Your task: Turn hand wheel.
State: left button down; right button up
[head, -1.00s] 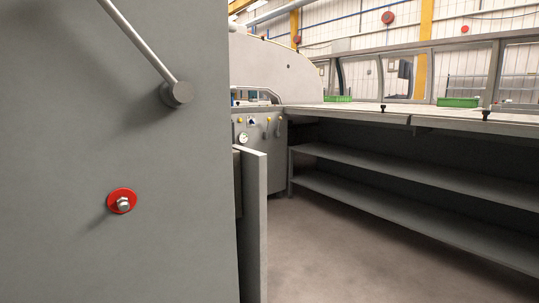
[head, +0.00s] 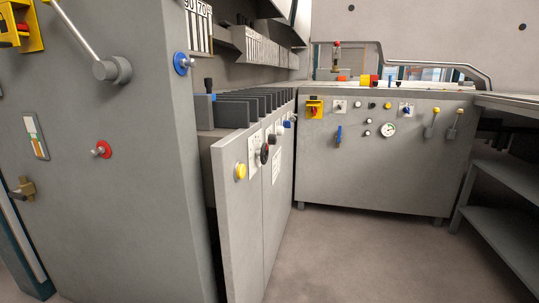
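No large hand wheel is clearly visible in the head view. A small black round wheel or knob (head: 264,153), seen nearly edge-on, is on the narrow grey door panel in the middle; I cannot tell whether it is the hand wheel. A blue round knob (head: 182,63) sits near the right edge of the grey cabinet at left. A metal lever (head: 85,40) on a round grey hub is on that cabinet's upper face. Neither of my grippers is in view.
The tall grey cabinet (head: 130,200) fills the left, with a red-ringed bolt (head: 101,149). The grey door panel (head: 240,220) juts forward beside it. A control cabinet (head: 370,170) with switches and a gauge (head: 388,129) stands behind. The floor (head: 370,255) ahead is clear; shelves (head: 500,220) are at right.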

aim_at(264, 153)
jog(key=i+l+u, duration=0.15)
jog(key=l, duration=0.15)
jog(key=i+l+u, duration=0.1)
jog(key=l, duration=0.25)
jog(key=i+l+u, duration=0.15)
jog(key=l, duration=0.2)
jog(key=l+u, duration=0.1)
jog(key=l, duration=0.25)
jog(key=i, duration=0.05)
